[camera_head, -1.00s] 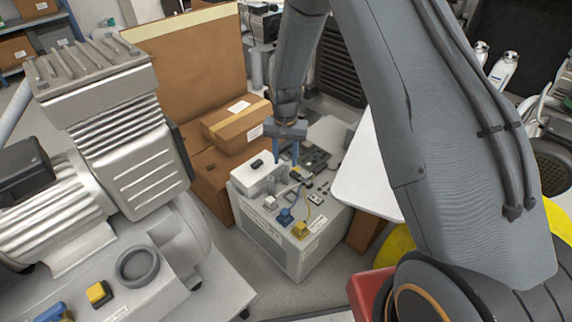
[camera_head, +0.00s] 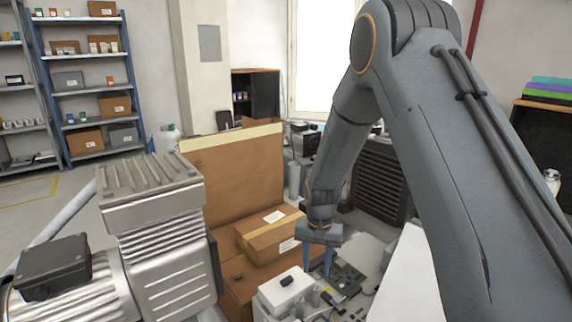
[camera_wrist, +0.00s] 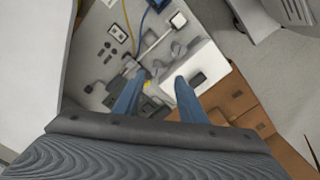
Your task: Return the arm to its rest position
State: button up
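My arm is bent, with the wrist hanging downward. The lower part of the unit is cut off in the head view.
A closed cardboard box (camera_head: 270,240) sits left of my gripper, before a tall cardboard panel (camera_head: 235,180). A large finned compressor (camera_head: 160,240) stands at the left. A black grilled unit (camera_head: 378,180) stands behind my arm. A white panel (camera_head: 405,285) is at the right.

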jog(key=s+a+r+n, duration=0.2)
jog(key=s+r+n, duration=0.1)
jog(key=s+r, duration=1.15)
jog(key=s+d+r+n, duration=0.1)
jog(key=s+r+n, duration=0.1)
jog(key=s+r, duration=0.5)
jog(key=s+r+n, duration=0.2)
jog(key=s, duration=0.9)
jog(key=d+r+m+p, duration=0.3)
jog(key=d+r+p, duration=0.7)
jog(key=p, duration=1.1)
jog(key=shift+w+r+m, duration=0.3)
jog(key=shift+r+m, duration=0.1)
jog(key=shift+r, duration=0.55)
